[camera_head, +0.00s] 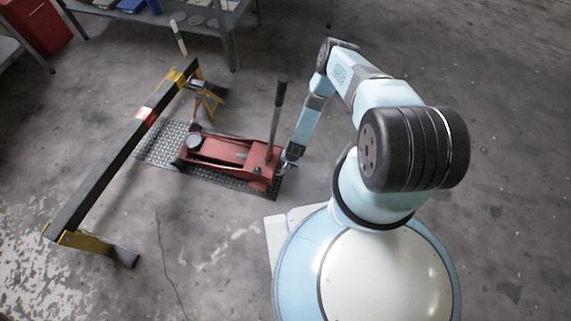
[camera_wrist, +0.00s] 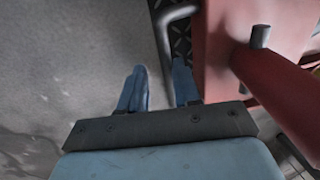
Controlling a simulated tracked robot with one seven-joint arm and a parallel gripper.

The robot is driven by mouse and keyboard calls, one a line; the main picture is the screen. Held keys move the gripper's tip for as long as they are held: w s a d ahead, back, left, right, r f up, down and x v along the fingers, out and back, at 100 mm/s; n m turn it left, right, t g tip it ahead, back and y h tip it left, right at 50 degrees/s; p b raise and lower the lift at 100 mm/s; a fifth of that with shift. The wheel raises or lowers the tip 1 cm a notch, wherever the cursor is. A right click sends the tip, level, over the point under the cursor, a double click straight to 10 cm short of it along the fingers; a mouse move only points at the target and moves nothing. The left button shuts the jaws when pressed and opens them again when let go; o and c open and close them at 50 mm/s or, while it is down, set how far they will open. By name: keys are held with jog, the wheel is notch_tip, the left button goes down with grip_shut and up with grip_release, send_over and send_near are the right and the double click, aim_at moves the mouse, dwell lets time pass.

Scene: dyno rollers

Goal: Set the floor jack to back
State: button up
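The red floor jack (camera_head: 225,152) sits low in the middle of the head view, with its dark handle (camera_head: 278,105) standing nearly upright at its right end. My gripper (camera_head: 289,160) is down beside that right end. In the wrist view, my gripper's two blue fingers (camera_wrist: 160,88) are apart. A dark curved bar (camera_wrist: 163,42) on the jack's near side runs down toward the gap between them; contact is not clear. The jack's red body (camera_wrist: 228,55) fills the upper right, with a red cylinder (camera_wrist: 285,90) beside it.
The jack is on a diamond-plate mat (camera_head: 155,150). A black beam on yellow supports (camera_head: 105,180) stands left of it, and a yellow stand (camera_head: 207,100) is behind. A metal shelf (camera_head: 228,45) and a red cabinet (camera_head: 38,25) are at the back.

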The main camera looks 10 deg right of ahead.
jog(key=shift+o, duration=1)
jog(key=shift+w, duration=0.1)
jog(key=shift+w+r, duration=0.1)
jog(key=shift+r, duration=0.05)
notch_tip(320, 180, up, 13)
jog(key=s+d, duration=0.1)
jog(key=d, duration=0.1)
jog(key=shift+s+d, duration=0.15)
jog(key=shift+r, duration=0.15)
